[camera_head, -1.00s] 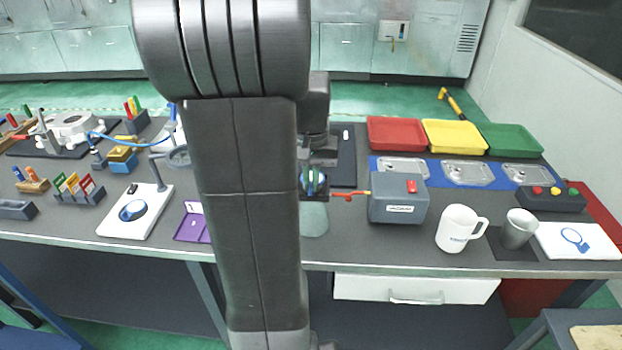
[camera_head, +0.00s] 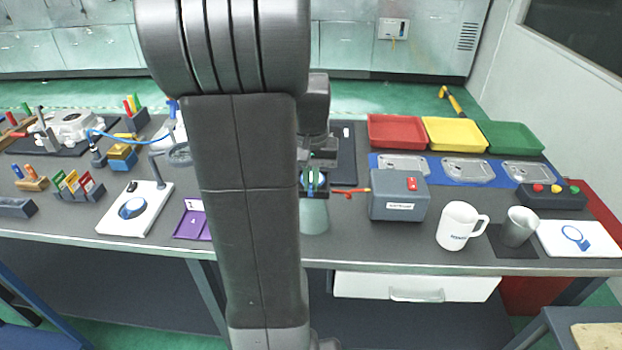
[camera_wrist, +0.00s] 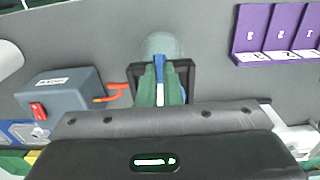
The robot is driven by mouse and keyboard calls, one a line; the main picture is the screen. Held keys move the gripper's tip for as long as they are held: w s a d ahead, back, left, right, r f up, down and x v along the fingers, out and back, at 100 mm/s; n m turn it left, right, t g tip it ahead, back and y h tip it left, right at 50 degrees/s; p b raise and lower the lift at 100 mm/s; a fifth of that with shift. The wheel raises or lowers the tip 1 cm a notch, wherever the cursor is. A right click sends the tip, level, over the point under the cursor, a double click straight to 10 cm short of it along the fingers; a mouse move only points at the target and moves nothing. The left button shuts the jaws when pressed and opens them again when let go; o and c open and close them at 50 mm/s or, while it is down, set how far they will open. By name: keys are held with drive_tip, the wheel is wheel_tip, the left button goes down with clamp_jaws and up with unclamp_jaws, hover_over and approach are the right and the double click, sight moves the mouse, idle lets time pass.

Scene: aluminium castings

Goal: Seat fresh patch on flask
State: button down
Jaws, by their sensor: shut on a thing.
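A pale grey-green flask (camera_head: 314,218) stands on the bench just right of my arm; in the wrist view its rounded body (camera_wrist: 161,46) shows beyond the fingers. My gripper (camera_head: 314,184) is over the flask's upper part, with dark fingers shut on a small green and blue piece. In the wrist view, this green and blue piece (camera_wrist: 159,84) lies between the black fingers, in line with the flask. I cannot tell whether it is the fresh patch or part of the flask, or whether it touches the flask. The flask's top is hidden by the gripper.
A grey box (camera_head: 399,195) with a red switch stands right of the flask, its red tube (camera_head: 350,190) reaching towards it. A white mug (camera_head: 460,226) and grey cup (camera_head: 518,227) are farther right. A purple holder (camera_head: 192,222) lies left of my arm, which hides the bench behind it.

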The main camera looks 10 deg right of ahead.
drive_tip(key=shift+f+b, duration=0.3)
drive_tip(key=shift+f, duration=0.2)
drive_tip(key=c, duration=1.5)
unclamp_jaws()
drive_tip(key=shift+r, duration=0.1)
drive_tip(key=shift+r, duration=0.1)
wheel_tip(320, 180, up, 14)
drive_tip(key=shift+f, duration=0.2)
wheel_tip(320, 180, down, 14)
drive_tip(key=shift+r+p, duration=0.3)
drive_tip(key=shift+r, duration=0.1)
